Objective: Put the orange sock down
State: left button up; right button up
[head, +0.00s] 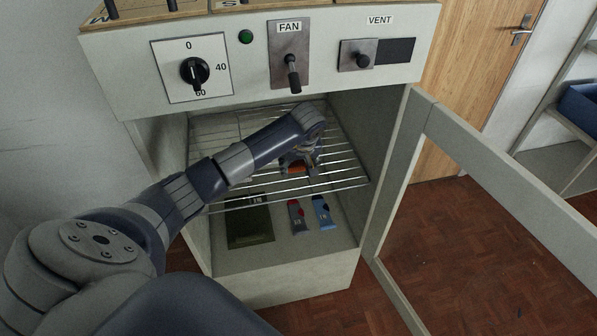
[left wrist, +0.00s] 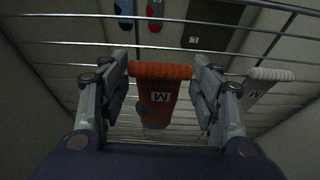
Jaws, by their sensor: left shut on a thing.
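The orange sock (head: 294,168) is at the wire rack inside the open cabinet, partly hidden by my left gripper (head: 303,158) in the head view. In the left wrist view the orange sock (left wrist: 158,90) sits between the two fingers of my left gripper (left wrist: 163,80), with its label M facing the camera. The fingers close on the two sides of its cuff. The rack's bars run behind the sock; I cannot tell whether the sock rests on them. My right gripper is in neither view.
A pale sock (left wrist: 262,82) lies right of the gripper in the wrist view. On the cabinet floor below are a red-and-grey sock (head: 298,217), a blue sock (head: 323,212) and a dark green labelled item (head: 249,228). The cabinet door (head: 490,170) stands open at the right.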

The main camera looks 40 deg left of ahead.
aim_at(299, 172)
pick_arm(q)
notch_tip(299, 172, down, 3)
jog(key=shift+s+d+r+p, duration=0.1)
jog(key=shift+p, duration=0.25)
jog(key=shift+f, duration=0.35)
jog(key=shift+f, duration=0.15)
jog(key=o, duration=0.9)
jog(key=shift+o, duration=0.2)
